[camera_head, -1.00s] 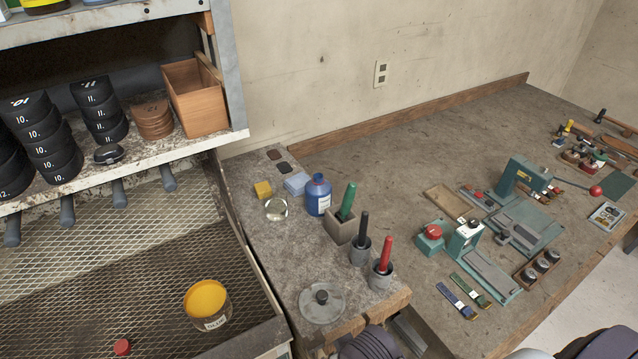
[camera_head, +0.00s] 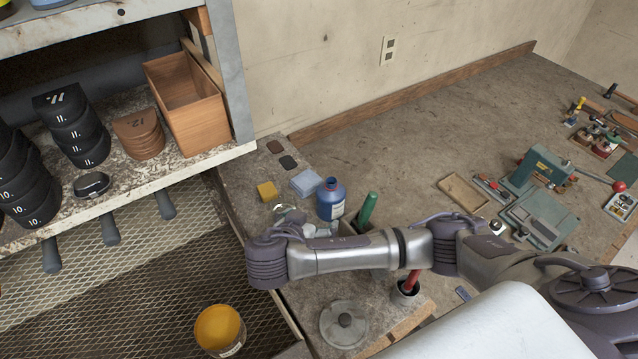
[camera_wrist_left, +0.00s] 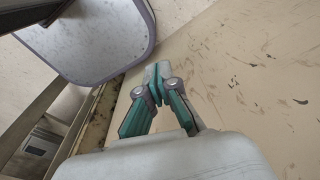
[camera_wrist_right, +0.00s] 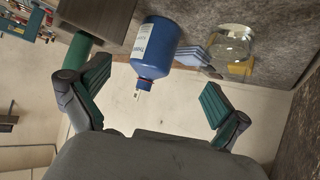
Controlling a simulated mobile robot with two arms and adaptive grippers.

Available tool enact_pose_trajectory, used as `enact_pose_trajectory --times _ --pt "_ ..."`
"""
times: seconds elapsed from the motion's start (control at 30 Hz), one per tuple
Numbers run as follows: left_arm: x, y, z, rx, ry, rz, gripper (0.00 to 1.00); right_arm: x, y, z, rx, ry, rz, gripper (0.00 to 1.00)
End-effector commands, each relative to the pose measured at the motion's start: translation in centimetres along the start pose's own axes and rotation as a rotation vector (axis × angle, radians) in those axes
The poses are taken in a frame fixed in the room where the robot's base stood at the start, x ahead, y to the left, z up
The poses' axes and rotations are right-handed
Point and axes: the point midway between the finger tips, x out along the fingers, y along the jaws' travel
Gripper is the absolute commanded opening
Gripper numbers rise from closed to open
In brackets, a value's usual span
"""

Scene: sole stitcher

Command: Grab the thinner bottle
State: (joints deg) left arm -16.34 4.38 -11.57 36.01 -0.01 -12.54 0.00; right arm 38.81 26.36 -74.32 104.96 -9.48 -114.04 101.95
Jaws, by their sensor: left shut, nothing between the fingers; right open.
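The thinner bottle is a blue bottle with a white label and narrow cap, standing on the bench near the wall (camera_head: 331,201). In the right wrist view the blue bottle (camera_wrist_right: 157,45) shows between and beyond the fingers, its cap and nozzle toward the palm. My right gripper (camera_wrist_right: 152,95) is open and empty, with one finger on each side of the view and the bottle apart from both. In the head view my right arm crosses in front of the bench and its gripper is partly hidden near the bottle. My left gripper (camera_wrist_left: 158,75) is shut and empty, away from the bench.
A yellow-topped tub (camera_head: 219,327) stands on the mesh.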

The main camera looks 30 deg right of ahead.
Motion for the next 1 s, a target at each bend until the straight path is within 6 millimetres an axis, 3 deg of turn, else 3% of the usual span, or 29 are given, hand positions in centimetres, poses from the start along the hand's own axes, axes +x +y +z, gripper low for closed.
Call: enact_pose_trajectory --times 0.17,0.3,0.4,0.53,0.67,0.87,1.0 --pt "0.4 -0.2 -0.9 0.000 0.012 -0.003 0.00 1.8 0.3 -2.0 0.069 0.086 0.028 1.00" --pt "1.3 0.1 1.3 0.000 -0.016 0.001 0.00 4.3 0.4 -2.2 0.076 0.091 0.032 1.00" --pt "-0.3 0.3 3.1 0.000 -0.047 0.003 0.00 5.9 0.5 -2.9 0.073 0.088 0.033 1.00" --pt "-1.0 0.2 4.1 0.001 -0.061 0.003 0.00 8.0 0.5 -2.9 0.073 0.086 0.030 1.00" --pt "-1.1 0.1 3.2 0.000 -0.048 0.001 0.00 9.1 0.5 -2.8 0.074 0.084 0.027 1.00" --pt "-1.7 -0.4 0.1 -0.001 -0.003 -0.004 0.00 11.1 0.6 -3.1 0.072 0.085 0.029 1.00" --pt "-2.2 -0.4 0.2 -0.001 -0.005 -0.004 0.00 13.2 0.6 -3.3 0.073 0.085 0.029 1.00"
